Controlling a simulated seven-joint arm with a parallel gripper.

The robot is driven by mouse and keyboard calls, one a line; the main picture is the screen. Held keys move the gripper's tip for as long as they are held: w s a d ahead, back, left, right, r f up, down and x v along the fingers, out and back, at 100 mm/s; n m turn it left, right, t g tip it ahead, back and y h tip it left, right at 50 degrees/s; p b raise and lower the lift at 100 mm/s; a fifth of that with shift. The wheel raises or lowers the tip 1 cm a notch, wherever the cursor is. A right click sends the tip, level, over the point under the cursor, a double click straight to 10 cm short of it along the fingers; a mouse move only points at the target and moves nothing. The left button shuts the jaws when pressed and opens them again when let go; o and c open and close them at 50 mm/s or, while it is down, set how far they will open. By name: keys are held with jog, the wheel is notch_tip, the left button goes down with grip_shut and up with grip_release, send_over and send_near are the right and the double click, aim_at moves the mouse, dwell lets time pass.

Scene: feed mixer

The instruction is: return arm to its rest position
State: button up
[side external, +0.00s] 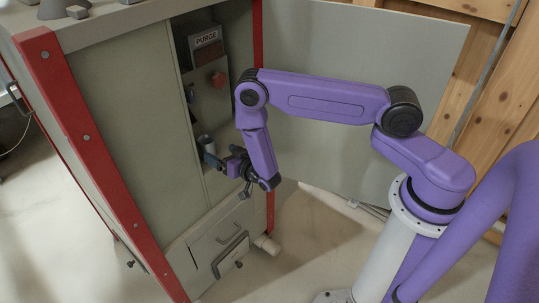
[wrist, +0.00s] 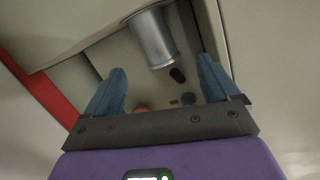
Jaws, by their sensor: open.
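My gripper (side external: 216,160) is at the opening of the tall grey cabinet with red corner posts (side external: 130,160). In the wrist view my gripper (wrist: 161,80) has its two blue fingers spread wide, with nothing held between them. A grey metal cylinder (wrist: 153,40) shows beyond the fingertips, apart from them; it also shows inside the cabinet in the side view (side external: 206,143). My purple arm reaches across from its white column at the right, with the elbow raised.
The cabinet's door (side external: 350,90) stands wide open behind my arm. A PURGE label (side external: 207,38) and a red knob (side external: 218,79) are inside the narrow opening. A drawer with a handle (side external: 230,250) sits low. The floor between cabinet and column is mostly clear.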

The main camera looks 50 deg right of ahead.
jog(key=s+a+r+n+g+y, duration=0.55)
jog(key=s+a+r+g, duration=0.55)
jog(key=s+a+r, duration=0.45)
jog(key=s+d+r+n+g+h, duration=0.1)
jog(key=s+d+r+n, duration=0.1)
jog(key=s+d, duration=0.4)
jog(key=s+d+r+n+g+h, duration=0.1)
jog(key=s+d+r+n+g, duration=0.1)
jog(key=s+d+n, duration=0.3)
jog(key=s+d+r+n+g+h, duration=0.1)
jog(key=s+d, duration=0.5)
jog(key=s, duration=0.6)
notch_tip(320, 180, up, 4)
jog(key=n+h, duration=0.1)
jog(key=n, duration=0.1)
jog(key=shift+d+f+n+g, duration=0.25)
jog(key=shift+d+n+g, duration=0.1)
jog(key=shift+d+g, duration=0.05)
